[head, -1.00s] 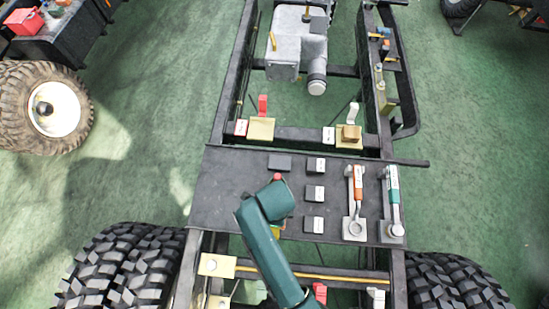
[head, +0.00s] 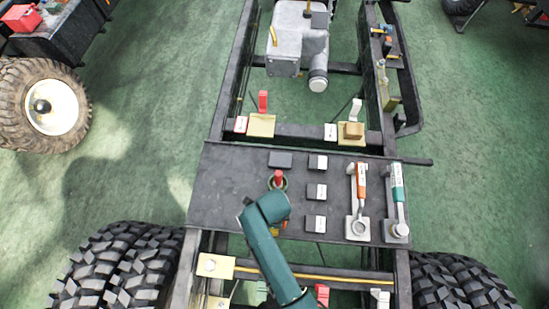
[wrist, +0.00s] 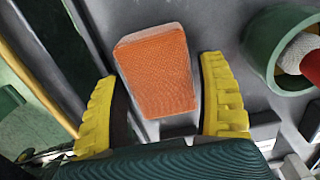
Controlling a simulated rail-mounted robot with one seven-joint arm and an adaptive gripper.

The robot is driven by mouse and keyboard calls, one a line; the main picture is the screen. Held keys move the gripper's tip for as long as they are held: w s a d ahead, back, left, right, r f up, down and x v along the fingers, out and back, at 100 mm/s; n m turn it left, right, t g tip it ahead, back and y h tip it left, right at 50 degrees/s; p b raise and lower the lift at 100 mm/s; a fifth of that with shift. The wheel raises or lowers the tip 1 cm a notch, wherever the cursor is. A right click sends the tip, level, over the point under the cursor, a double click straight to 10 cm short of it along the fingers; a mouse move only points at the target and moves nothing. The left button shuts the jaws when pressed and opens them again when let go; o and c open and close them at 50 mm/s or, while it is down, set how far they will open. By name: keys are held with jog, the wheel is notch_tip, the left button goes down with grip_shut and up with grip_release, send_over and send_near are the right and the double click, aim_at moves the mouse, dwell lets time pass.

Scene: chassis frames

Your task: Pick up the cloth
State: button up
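An orange block-like piece with a woven texture, which looks like the folded cloth (wrist: 158,75), lies on the dark grey plate in the wrist view. My gripper (wrist: 161,66) has its two yellow fingers apart, one on each side of the cloth. I cannot tell how high the fingers are above the plate. In the head view my green arm covers most of the gripper and the cloth.
A green ring-shaped holder (wrist: 257,60) with a red and white item stands right of the right finger. The dark plate (head: 225,190) also bears several black labelled blocks and two levers, orange (head: 361,185) and green (head: 397,185). Tyres flank the chassis.

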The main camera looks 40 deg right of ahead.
jog(key=c, duration=0.7)
notch_tip(320, 180, up, 10)
jog(key=p, duration=0.2)
jog(key=shift+p, duration=0.3)
jog(key=shift+c, duration=0.2)
